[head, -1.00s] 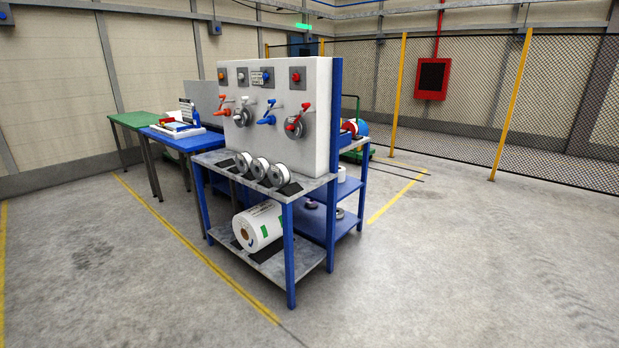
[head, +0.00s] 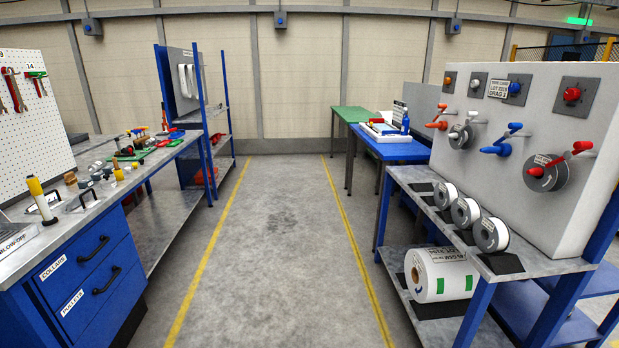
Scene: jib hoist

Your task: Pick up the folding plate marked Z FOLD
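I cannot read a Z FOLD mark anywhere in the head view. Two pale upright pieces (head: 188,80) hang on a grey panel of the blue-framed rack (head: 199,105) at the back left. The label above them is too small to read, and I cannot tell if they are folding plates. Neither of my grippers is in view.
A blue workbench (head: 88,262) with tools and drawers runs along the left. A blue table (head: 400,151) and green table (head: 350,113) stand behind. The aisle floor (head: 275,240) between yellow lines is clear.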

